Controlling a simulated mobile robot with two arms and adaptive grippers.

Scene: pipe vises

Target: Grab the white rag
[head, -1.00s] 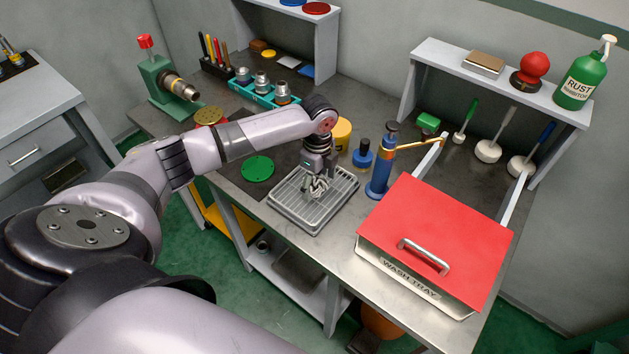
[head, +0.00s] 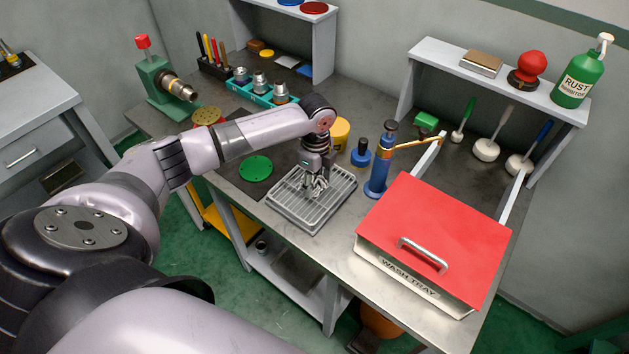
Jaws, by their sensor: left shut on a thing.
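My left gripper (head: 316,193) points down over a grey ribbed drip tray (head: 288,216) on the workbench. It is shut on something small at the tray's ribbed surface. The fingers hide most of this thing, and I cannot tell whether it is a rag. My right gripper is not in view.
A red-lidded wash tray (head: 435,240) fills the right front. A green disc (head: 256,169) lies left of the drip tray.

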